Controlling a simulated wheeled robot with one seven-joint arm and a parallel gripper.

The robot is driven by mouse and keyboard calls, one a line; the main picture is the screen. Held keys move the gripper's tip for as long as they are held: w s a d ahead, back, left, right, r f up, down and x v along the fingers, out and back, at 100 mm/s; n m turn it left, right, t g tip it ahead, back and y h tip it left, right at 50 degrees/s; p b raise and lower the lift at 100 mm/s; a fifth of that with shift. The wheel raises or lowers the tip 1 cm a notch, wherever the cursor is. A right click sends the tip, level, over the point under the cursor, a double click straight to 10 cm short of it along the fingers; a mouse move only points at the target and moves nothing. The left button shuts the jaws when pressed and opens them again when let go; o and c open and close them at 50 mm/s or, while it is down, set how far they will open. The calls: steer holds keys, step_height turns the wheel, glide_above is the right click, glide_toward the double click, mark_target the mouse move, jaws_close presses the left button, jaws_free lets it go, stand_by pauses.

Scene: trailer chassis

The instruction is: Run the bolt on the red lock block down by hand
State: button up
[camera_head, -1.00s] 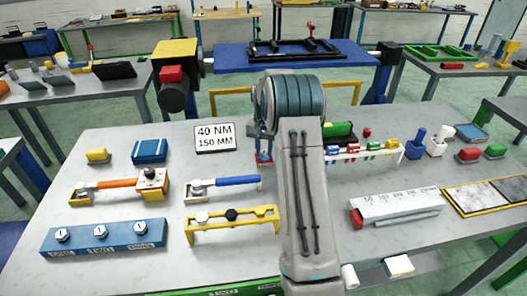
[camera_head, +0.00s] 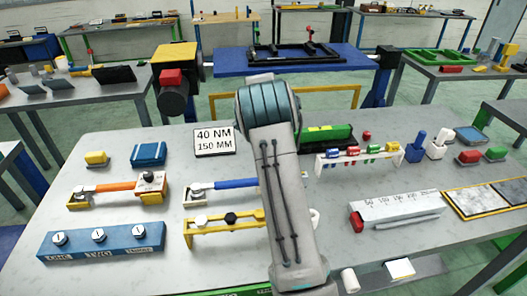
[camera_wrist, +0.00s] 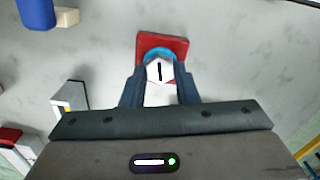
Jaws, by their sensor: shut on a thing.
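In the wrist view the red lock block (camera_wrist: 180,44) lies on the grey table top, with a blue ring (camera_wrist: 151,52) around the bolt. The bolt (camera_wrist: 155,73) has a white head with a black line across it. My gripper (camera_wrist: 159,77) has its two dark fingers on either side of the bolt head, shut on it. How deep the bolt sits cannot be told. In the head view my arm hides the gripper, the bolt and the block.
A sign reading 40 NM 150 MM (camera_head: 214,141) stands left of my arm. An orange-handled wrench (camera_head: 117,187), a blue-handled wrench (camera_head: 232,184) and a yellow rack (camera_head: 205,229) lie left. A rack of coloured pieces (camera_head: 360,153) and a white block (camera_head: 398,208) stand right.

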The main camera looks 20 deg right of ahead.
steer(key=shift+o, duration=0.2)
steer(key=m, duration=0.2)
steer(key=m+p, duration=0.1)
steer(key=m, duration=0.4)
steer(key=shift+w+a+r, duration=0.1)
steer(key=shift+w+r, duration=0.1)
steer(key=shift+r, duration=0.15)
steer(key=m+p, duration=0.1)
steer(key=m, duration=0.3)
steer(key=shift+p, duration=0.3)
steer(key=shift+c, duration=0.2)
steer(key=shift+m+p, duration=0.55)
steer(key=shift+m, duration=1.25)
steer(key=shift+f, duration=0.1)
steer(key=o, duration=1)
steer(key=shift+s+f, duration=0.1)
